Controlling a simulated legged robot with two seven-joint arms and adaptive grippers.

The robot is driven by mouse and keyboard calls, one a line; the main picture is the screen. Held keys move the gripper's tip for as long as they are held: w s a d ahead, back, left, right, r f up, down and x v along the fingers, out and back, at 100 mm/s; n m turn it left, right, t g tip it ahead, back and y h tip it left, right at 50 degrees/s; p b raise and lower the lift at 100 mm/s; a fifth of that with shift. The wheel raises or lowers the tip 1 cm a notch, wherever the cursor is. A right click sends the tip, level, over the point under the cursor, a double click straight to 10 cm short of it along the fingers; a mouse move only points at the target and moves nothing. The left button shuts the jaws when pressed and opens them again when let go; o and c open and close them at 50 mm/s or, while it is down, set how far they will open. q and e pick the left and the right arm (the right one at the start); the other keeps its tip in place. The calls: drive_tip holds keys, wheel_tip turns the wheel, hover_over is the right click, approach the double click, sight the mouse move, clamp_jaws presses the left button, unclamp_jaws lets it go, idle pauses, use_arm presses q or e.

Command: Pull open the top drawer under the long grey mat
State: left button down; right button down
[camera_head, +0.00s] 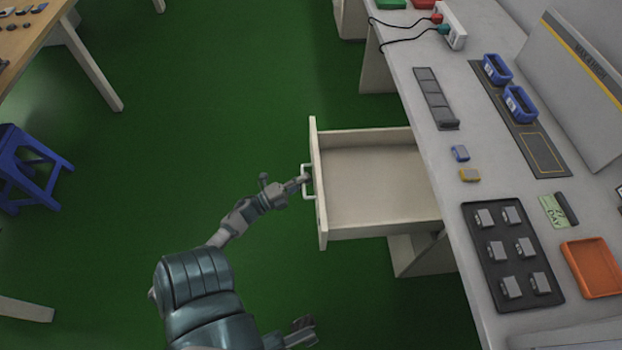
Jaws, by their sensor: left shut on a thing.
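The top drawer (372,190) stands pulled out from under the workbench, to the left of its edge. It is cream coloured, and the part of its inside that shows is empty. Its front panel (318,215) carries a pale bar handle (305,170). My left gripper (304,181) is shut on the handle, with its arm reaching up from the lower left. The long grey mat (520,120) lies on the bench to the right, with two blue bins on it. My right gripper (303,331) shows at the bottom edge, away from the drawer; its fingers are too unclear to judge.
The bench (415,130) also holds a dark tray (512,257) of grey parts, an orange tray (592,267) and a power strip (453,25). A blue stool (35,165) and a wooden table stand at left. Green floor left of the drawer is clear.

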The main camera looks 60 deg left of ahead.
use_arm(q)
drive_tip(key=shift+s+d+f, duration=0.15)
drive_tip(key=shift+d+f, duration=0.1)
drive_tip(key=shift+f, duration=0.1)
drive_tip(key=c, duration=1.4)
unclamp_jaws()
drive_tip(key=shift+o, duration=0.9)
drive_tip(key=shift+r, duration=0.2)
drive_tip(key=s+f, duration=0.2)
drive_tip(key=s, duration=0.9)
drive_tip(key=shift+s+f, duration=0.15)
drive_tip(key=shift+s, duration=0.2)
drive_tip(key=shift+w, duration=0.1)
